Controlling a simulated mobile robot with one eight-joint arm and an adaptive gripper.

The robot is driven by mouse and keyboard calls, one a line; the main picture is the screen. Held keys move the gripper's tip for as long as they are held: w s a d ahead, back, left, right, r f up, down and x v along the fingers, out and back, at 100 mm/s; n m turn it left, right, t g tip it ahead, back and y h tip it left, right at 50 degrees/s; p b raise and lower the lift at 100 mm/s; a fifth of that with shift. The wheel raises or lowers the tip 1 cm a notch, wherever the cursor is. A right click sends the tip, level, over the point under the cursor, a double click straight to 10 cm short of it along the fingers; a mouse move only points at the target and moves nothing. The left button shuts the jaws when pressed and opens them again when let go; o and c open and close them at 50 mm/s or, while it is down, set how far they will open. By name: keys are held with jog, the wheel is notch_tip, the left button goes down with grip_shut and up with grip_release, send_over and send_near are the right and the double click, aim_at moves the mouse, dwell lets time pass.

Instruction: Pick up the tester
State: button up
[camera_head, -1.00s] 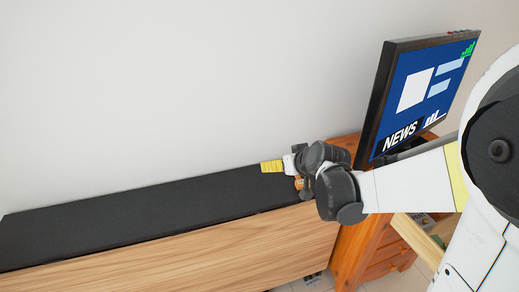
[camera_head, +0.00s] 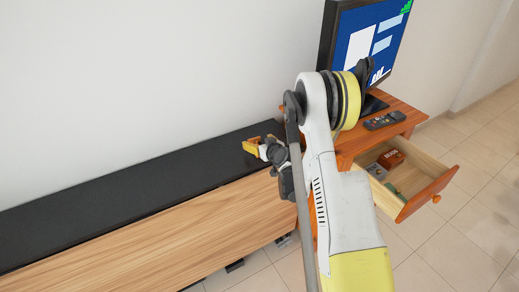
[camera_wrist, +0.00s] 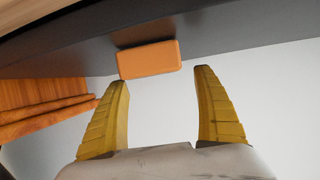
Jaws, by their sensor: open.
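A small plain orange block, which I take to be the tester (camera_wrist: 149,59), rests on the black top of the long cabinet. In the wrist view it is just beyond my open fingertips, roughly between them and nearer the left one. My gripper (camera_wrist: 165,80) is open, with two yellow ridged fingers and nothing between them. In the head view my gripper (camera_head: 256,148) is low at the right end of the black top, and its fingers partly hide the orange block. I cannot tell whether a finger touches it.
The long cabinet (camera_head: 120,190) has a black top, clear to the left, against a white wall. At right a wooden stand bears a screen (camera_head: 368,42) and a remote (camera_head: 384,120). Its open drawer (camera_head: 415,200) holds a red-brown box (camera_head: 391,158) and other small things.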

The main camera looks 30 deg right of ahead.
aim_at(254, 140)
jog(key=b+x, duration=0.2)
jog(key=x, duration=0.3)
jog(key=shift+w+d+f+b, duration=0.1)
jog(key=shift+d+f+b, duration=0.05)
jog(key=shift+f+b, duration=0.25)
jog(key=shift+w, duration=0.25)
jog(key=shift+r, duration=0.1)
jog(key=c, duration=1.4)
